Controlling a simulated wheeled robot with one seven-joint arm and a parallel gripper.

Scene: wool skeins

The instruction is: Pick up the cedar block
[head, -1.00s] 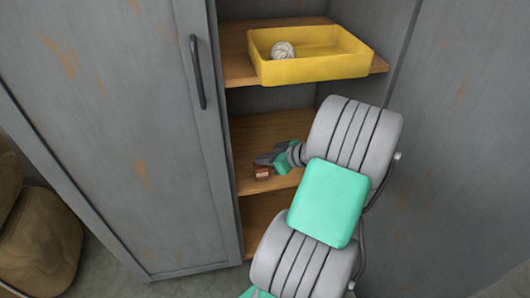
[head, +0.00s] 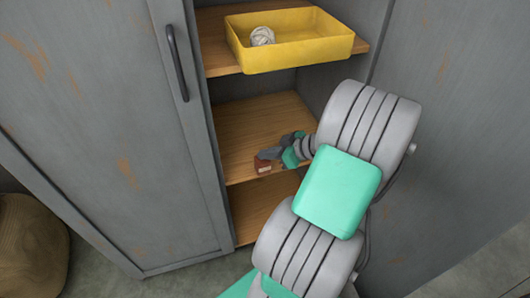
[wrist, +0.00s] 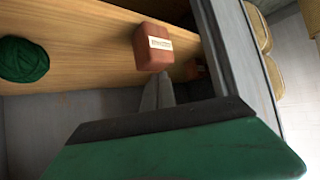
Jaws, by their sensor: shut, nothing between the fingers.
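The cedar block (head: 263,166) is a small reddish-brown block with a pale label. It sits near the front edge of the middle shelf of the grey cabinet. In the wrist view the block (wrist: 153,46) shows just beyond my fingertips, its label facing me. My gripper (head: 270,155) reaches in from the right and overlaps the block's upper side in the head view. In the wrist view my gripper's fingers (wrist: 157,92) are together with nothing between them. I cannot tell whether the tips touch the block.
A yellow bin (head: 295,62) holding a white skein (head: 262,36) stands on the shelf above. A dark green skein (wrist: 22,60) lies on wood in the wrist view. The cabinet's door (head: 95,120) is at left.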

